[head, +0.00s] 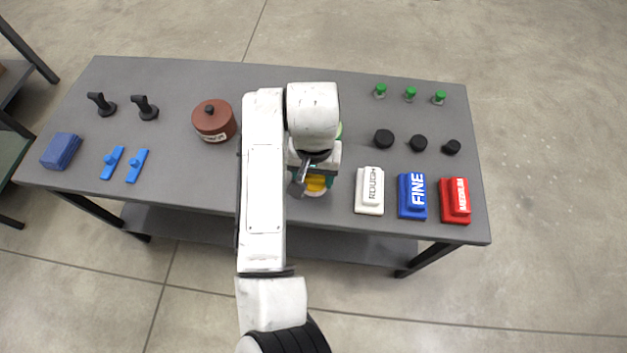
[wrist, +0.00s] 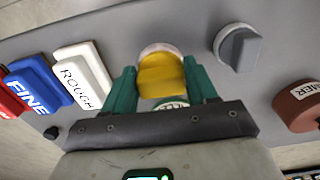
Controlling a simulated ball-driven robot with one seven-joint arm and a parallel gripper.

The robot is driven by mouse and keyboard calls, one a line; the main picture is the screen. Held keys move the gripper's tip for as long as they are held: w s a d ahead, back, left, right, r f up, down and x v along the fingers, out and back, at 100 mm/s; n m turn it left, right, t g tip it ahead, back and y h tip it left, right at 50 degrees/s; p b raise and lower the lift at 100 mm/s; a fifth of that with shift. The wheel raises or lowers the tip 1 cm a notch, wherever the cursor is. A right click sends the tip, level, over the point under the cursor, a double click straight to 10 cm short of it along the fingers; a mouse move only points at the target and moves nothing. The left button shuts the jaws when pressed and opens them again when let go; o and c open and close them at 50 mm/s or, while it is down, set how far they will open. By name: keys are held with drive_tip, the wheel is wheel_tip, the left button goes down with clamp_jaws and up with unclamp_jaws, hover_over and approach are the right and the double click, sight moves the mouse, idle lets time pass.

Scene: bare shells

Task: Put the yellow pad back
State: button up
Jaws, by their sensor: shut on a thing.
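The yellow pad (wrist: 161,76) sits between the two teal fingers of my gripper (wrist: 160,84), which is shut on it. It also shows as a small yellow patch in the head view (head: 316,184), below my wrist near the table's front edge. A pale pinkish-white round edge (wrist: 160,48) shows just beyond the pad; I cannot tell whether the pad touches it. A green and white lettered thing (wrist: 170,104) shows partly under the pad. My gripper (head: 314,182) is partly hidden by my arm in the head view.
White ROUGH (head: 370,190), blue FINE (head: 412,196) and red MEDIUM (head: 455,201) blocks stand to the right. A brown lidded pot (head: 214,122) stands left of my arm. A grey knobbed piece (wrist: 238,48) is near my gripper. Black discs (head: 383,139) stand behind the blocks.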

sight(313, 182)
drive_tip(key=shift+w+f, duration=0.2)
drive_tip(key=shift+w+a+f, duration=0.1)
drive_tip(key=shift+w+f, duration=0.05)
drive_tip(key=shift+f, duration=1.65)
drive_tip(key=shift+f, duration=0.1)
drive_tip(key=o, duration=1)
wheel_tip(313, 182, up, 12)
drive_tip(key=shift+r+p, duration=0.15)
drive_tip(key=shift+p, duration=0.15)
